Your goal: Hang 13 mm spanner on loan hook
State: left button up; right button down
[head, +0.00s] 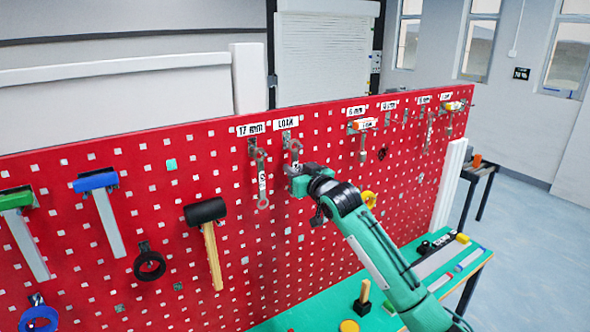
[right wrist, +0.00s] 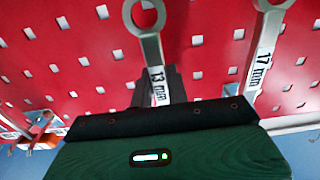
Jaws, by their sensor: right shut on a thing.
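The 13 mm spanner (right wrist: 150,52) stands upright in the right wrist view, its ring end towards the top and its "13 mm" label facing me. My right gripper (head: 295,178) is shut on it, just below the LOAN label (head: 286,124) on the red pegboard. In the head view the spanner's ring (head: 295,146) is at the loan hook (head: 286,136). I cannot tell whether the ring is around the hook or in front of it. The spanner's lower part is hidden by the gripper. My left gripper is not in view.
The 17 mm spanner (head: 262,180) hangs close on the left under its label. Hammers and a black mallet (head: 205,213) hang further left. Smaller labelled tools hang to the right. The green bench (head: 310,316) below holds several items.

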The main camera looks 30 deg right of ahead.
dwell(0.4)
jog(key=c, duration=1.3)
grip_release()
